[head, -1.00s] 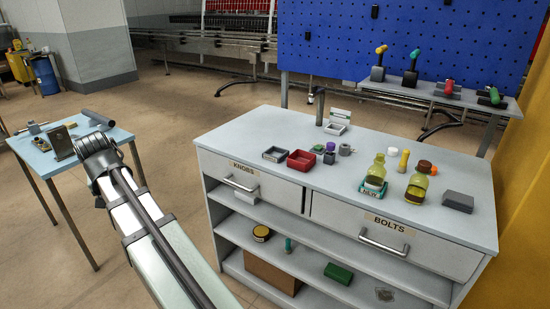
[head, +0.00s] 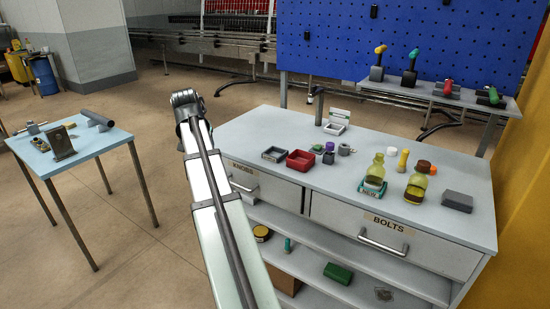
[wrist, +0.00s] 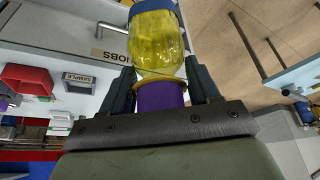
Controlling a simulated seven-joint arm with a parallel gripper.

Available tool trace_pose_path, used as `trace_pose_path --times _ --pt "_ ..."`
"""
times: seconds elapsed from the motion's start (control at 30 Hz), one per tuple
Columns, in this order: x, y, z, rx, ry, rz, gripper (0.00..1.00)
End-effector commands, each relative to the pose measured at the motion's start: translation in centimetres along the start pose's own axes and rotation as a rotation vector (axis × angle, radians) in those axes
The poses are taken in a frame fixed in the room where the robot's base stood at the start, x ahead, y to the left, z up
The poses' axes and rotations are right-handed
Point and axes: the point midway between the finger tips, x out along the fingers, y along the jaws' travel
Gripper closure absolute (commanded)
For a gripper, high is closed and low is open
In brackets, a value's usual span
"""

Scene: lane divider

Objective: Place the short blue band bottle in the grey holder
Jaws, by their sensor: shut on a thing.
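In the wrist view, my gripper (wrist: 160,74) is shut on the purple cap of a yellow see-through bottle (wrist: 157,45). A blue band shows around the bottle's far end at the top edge. In the head view, the front of my arm is at the cabinet's left corner, and the gripper and bottle are hidden behind it. A shallow grey holder (head: 275,154) sits on the cabinet top's left part. In the wrist view the grey holder (wrist: 76,98) carries a SAMPLE label and lies left of the bottle, apart from it. It looks empty.
A red tray (head: 300,160) is right beside the grey holder. A light tray with a sign (head: 335,128) is behind. A small blue table (head: 85,148) stands left.

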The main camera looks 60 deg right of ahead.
Motion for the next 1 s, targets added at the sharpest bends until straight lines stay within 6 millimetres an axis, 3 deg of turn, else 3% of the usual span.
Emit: trace_pose_path --times 0.03,0.6,0.8,1.0 --pt "0.1 1.5 -1.4 0.027 0.001 0.013 0.94" --pt "0.5 19.9 -13.5 0.353 -0.005 0.161 0.94" --pt "0.2 24.0 -16.4 0.462 -0.011 0.205 0.94" --pt "0.0 25.1 -17.6 0.549 -0.015 0.23 0.94"
